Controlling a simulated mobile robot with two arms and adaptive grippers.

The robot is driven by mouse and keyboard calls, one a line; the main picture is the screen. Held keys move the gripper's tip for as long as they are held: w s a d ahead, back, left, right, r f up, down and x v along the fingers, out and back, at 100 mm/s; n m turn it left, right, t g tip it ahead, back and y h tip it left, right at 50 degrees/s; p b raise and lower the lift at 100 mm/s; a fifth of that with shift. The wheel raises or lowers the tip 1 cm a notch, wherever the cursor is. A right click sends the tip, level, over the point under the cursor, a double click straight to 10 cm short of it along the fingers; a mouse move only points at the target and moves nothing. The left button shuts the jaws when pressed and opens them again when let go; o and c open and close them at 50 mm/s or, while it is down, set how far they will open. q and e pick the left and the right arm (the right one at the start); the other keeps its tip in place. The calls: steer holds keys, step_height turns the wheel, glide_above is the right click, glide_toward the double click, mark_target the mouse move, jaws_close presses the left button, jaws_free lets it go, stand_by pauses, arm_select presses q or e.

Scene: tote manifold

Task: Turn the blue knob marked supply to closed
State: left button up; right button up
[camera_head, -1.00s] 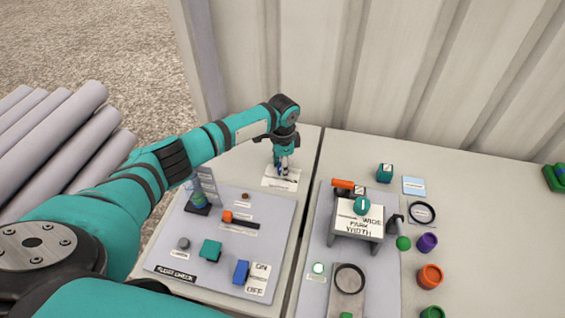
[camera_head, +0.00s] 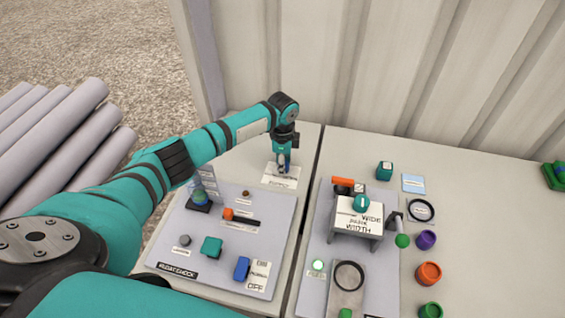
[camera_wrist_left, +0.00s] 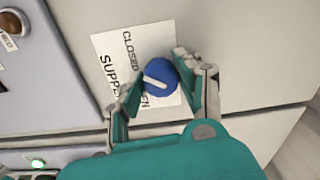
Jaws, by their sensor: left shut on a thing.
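The blue knob (camera_wrist_left: 160,77) sits on a white label plate (camera_wrist_left: 108,50) that reads SUPPLY, with CLOSED at one end and OPEN, partly hidden, at the other. The white pointer line on the knob lies aslant between the words. My left gripper (camera_wrist_left: 158,92) is around the knob, one finger on each side, shut on it. In the head view my left gripper (camera_head: 283,168) points down over the supply plate (camera_head: 280,180), and the knob is mostly hidden by the fingers. My right gripper is not in view.
A grey panel (camera_head: 225,265) with a blue switch (camera_head: 242,268), a green block (camera_head: 211,247) and an orange-ended lever (camera_head: 229,214) lies in front. A second panel with a raised grey stand (camera_head: 357,232) lies right of the dark gap. A corrugated wall (camera_head: 400,70) rises behind.

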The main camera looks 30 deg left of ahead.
arm_select(q)
steer(key=shift+r, duration=0.1)
steer(key=o, duration=1.1)
steer(key=shift+o, duration=0.2)
step_height(320, 180, up, 12)
steer(key=shift+s, duration=0.15)
steer(key=shift+d, duration=0.1)
